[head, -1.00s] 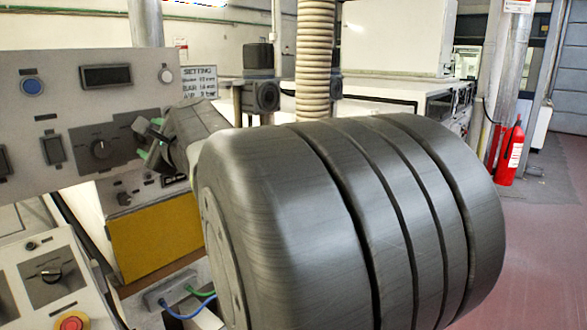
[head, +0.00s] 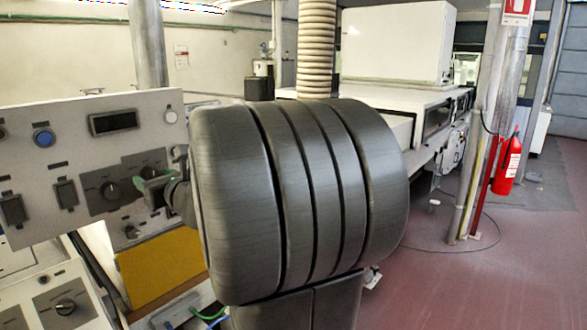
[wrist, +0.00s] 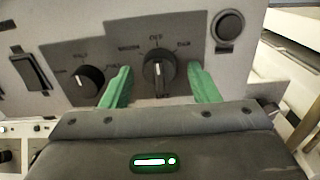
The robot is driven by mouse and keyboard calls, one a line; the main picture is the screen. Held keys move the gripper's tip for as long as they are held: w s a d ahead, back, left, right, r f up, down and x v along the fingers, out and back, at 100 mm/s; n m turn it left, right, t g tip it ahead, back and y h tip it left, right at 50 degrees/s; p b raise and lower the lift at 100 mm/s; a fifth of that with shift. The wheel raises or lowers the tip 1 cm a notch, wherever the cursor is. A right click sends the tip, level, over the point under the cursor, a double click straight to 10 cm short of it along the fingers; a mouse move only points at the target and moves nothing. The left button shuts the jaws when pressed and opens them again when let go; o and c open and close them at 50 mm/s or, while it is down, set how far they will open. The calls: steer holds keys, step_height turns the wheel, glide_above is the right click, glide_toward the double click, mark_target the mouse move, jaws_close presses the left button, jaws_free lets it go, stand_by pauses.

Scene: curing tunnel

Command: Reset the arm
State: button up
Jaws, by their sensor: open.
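My gripper (head: 152,185) is at the grey control panel (head: 80,165) on the left in the head view, partly hidden by my large dark arm. In the wrist view its two green fingers (wrist: 160,88) are apart, one on each side of a dark rotary knob (wrist: 158,69). The knob's white pointer mark points down. No finger is seen closed on the knob. I cannot tell whether either finger touches it.
A second knob (wrist: 87,81) and a rocker switch (wrist: 31,70) are left of the fingers; a round button (wrist: 229,25) is upper right. A yellow panel (head: 160,266) lies below. A fire extinguisher (head: 507,165) stands by a pipe at right. Red floor (head: 480,280) is open there.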

steer(key=v, duration=0.7)
steer(key=shift+b, duration=0.4)
steer(key=shift+s+f, duration=0.1)
